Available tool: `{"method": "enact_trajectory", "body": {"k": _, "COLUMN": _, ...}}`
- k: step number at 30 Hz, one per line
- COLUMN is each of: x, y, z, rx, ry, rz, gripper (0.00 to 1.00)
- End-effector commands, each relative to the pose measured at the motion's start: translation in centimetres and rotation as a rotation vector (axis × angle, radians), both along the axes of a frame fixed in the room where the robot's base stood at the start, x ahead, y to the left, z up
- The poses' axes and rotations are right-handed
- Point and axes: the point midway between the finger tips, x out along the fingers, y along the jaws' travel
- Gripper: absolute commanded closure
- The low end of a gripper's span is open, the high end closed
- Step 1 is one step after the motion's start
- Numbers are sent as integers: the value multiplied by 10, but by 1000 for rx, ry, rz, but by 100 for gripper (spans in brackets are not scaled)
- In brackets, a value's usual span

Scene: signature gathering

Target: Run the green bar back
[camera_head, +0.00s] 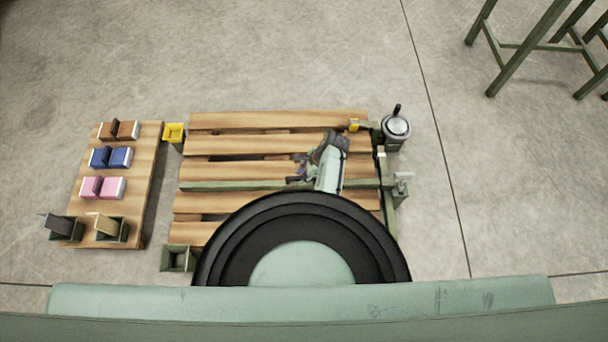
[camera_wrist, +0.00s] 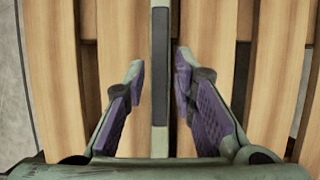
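The green bar (camera_head: 235,185) lies across the wooden pallet (camera_head: 240,121), running left to right in the head view. Its right end meets a green upright piece (camera_head: 385,170) at the pallet's right side. My gripper (camera_head: 296,169) is over the bar, right of its middle. In the wrist view the bar (camera_wrist: 160,85) runs straight up between the two fingers of my gripper (camera_wrist: 160,68), with a gap on each side. A darker stretch shows on the bar there. The fingers are open and appear not to touch it. My arm hides part of the bar.
A yellow block (camera_head: 174,131) and an open green box (camera_head: 178,258) stand at the pallet's left corners. A round silver-topped part with a dark handle (camera_head: 396,126) stands at the right. A wooden board (camera_head: 144,185) with coloured blocks lies left. Green stand legs (camera_head: 520,62) are upper right.

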Motion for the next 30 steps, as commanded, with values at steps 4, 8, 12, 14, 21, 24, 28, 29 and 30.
{"method": "enact_trajectory", "body": {"k": 4, "x": 0, "y": 0, "z": 0, "rx": 0, "ry": 0, "rz": 0, "gripper": 87}}
{"method": "enact_trajectory", "body": {"k": 8, "x": 0, "y": 0, "z": 0, "rx": 0, "ry": 0, "rz": 0, "gripper": 96}}
{"method": "enact_trajectory", "body": {"k": 12, "x": 0, "y": 0, "z": 0, "rx": 0, "ry": 0, "rz": 0, "gripper": 100}}
{"method": "enact_trajectory", "body": {"k": 14, "x": 0, "y": 0, "z": 0, "rx": 0, "ry": 0, "rz": 0, "gripper": 100}}
{"method": "enact_trajectory", "body": {"k": 21, "x": 0, "y": 0, "z": 0, "rx": 0, "ry": 0, "rz": 0, "gripper": 100}}
{"method": "enact_trajectory", "body": {"k": 24, "x": 0, "y": 0, "z": 0, "rx": 0, "ry": 0, "rz": 0, "gripper": 100}}
{"method": "enact_trajectory", "body": {"k": 28, "x": 0, "y": 0, "z": 0, "rx": 0, "ry": 0, "rz": 0, "gripper": 100}}
{"method": "enact_trajectory", "body": {"k": 29, "x": 0, "y": 0, "z": 0, "rx": 0, "ry": 0, "rz": 0, "gripper": 100}}
{"method": "enact_trajectory", "body": {"k": 30, "x": 0, "y": 0, "z": 0, "rx": 0, "ry": 0, "rz": 0, "gripper": 100}}
